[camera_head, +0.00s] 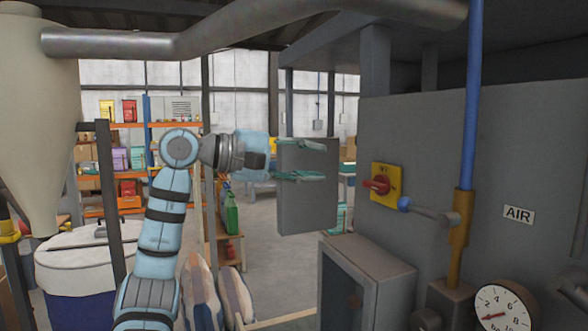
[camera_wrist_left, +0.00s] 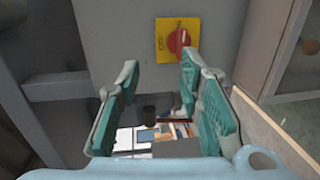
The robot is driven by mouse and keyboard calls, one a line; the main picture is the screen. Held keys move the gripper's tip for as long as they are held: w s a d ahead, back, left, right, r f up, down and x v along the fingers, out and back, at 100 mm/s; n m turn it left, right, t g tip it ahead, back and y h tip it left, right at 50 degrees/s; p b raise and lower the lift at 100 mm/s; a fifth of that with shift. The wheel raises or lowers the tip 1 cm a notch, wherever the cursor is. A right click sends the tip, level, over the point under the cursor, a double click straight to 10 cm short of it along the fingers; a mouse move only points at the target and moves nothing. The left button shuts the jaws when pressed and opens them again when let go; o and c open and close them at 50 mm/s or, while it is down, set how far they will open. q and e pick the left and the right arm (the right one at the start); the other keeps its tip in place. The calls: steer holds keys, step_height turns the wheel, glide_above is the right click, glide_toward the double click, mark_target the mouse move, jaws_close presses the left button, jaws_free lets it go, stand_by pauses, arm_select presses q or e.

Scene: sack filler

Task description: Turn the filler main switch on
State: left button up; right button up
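The main switch is a red rotary knob (camera_head: 378,185) on a yellow plate (camera_head: 394,174), fixed to the grey machine wall. In the left wrist view the red knob (camera_wrist_left: 178,41) and yellow plate (camera_wrist_left: 163,50) lie beyond the fingertips, above and right of centre. My left gripper (camera_head: 322,162) is to the left of the switch, with its fingers pointing towards the right. Its two turquoise fingers are apart, with nothing gripped between them, also in the left wrist view (camera_wrist_left: 160,70). The gripper is clear of the knob. My right gripper is not in view.
A flat grey panel (camera_head: 308,205) stands behind the left fingers. A blue-and-yellow pipe (camera_head: 470,130) with a blue-knobbed lever (camera_head: 430,211) is right of the switch, near an AIR label (camera_head: 518,214) and gauge (camera_head: 503,308). A grey open-fronted box (camera_head: 375,255) sits below.

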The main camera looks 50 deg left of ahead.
arm_select(q)
steer(key=v, duration=0.3)
steer(key=shift+f+b, duration=0.2)
steer(key=shift+b, duration=0.15)
steer(key=shift+w, duration=0.1)
stand_by(0.4)
